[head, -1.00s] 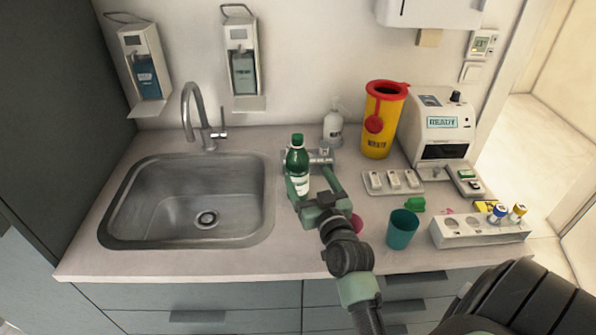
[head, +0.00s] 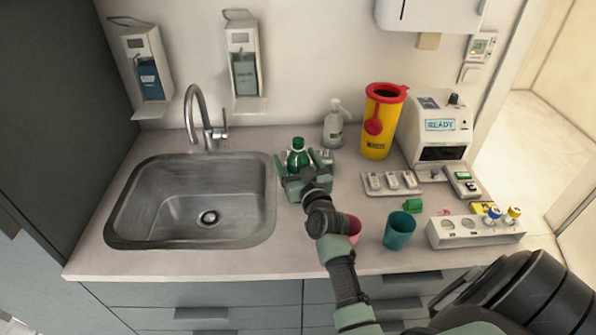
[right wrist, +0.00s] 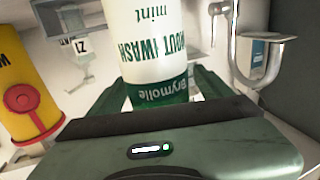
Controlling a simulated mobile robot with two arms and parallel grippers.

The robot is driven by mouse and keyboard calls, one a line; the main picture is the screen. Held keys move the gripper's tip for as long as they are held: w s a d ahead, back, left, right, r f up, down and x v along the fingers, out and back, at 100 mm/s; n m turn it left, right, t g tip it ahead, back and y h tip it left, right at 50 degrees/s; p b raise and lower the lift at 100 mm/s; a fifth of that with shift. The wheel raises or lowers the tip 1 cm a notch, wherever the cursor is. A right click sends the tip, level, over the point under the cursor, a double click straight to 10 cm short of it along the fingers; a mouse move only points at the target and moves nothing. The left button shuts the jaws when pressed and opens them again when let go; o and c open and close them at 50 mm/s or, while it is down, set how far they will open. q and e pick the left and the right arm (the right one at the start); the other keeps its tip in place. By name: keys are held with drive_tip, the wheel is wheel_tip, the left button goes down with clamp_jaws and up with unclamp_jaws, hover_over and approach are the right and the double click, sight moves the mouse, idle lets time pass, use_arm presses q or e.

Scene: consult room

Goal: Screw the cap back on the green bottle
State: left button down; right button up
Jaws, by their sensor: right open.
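The green bottle (head: 298,160) stands upright on the counter to the right of the sink, with a dark green top (head: 298,143). I cannot tell whether that top is a seated cap. In the right wrist view the bottle's white label (right wrist: 155,45) and green band fill the space in front of the palm. My right gripper (head: 306,166) is open, with one finger on each side of the bottle. The gripper hides the bottle's lower part in the head view. A small green piece (head: 413,206) lies by the teal cup; I cannot tell what it is. My left gripper is out of view.
The sink (head: 190,205) and tap (head: 205,125) are to the left. A white pump bottle (head: 333,130) and yellow bin (head: 379,125) stand behind. A pink cup (head: 355,229), teal cup (head: 399,232) and white rack (head: 470,232) stand to the right, near the front.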

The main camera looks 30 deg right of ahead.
drive_tip(key=shift+w+d, duration=0.15)
drive_tip(key=shift+w, duration=0.3)
drive_tip(key=shift+s, duration=0.1)
drive_tip(key=c, duration=1.5)
drive_tip(key=shift+r, duration=0.1)
wheel_tip(320, 180, up, 20)
drive_tip(key=b, duration=0.1)
idle(0.4)
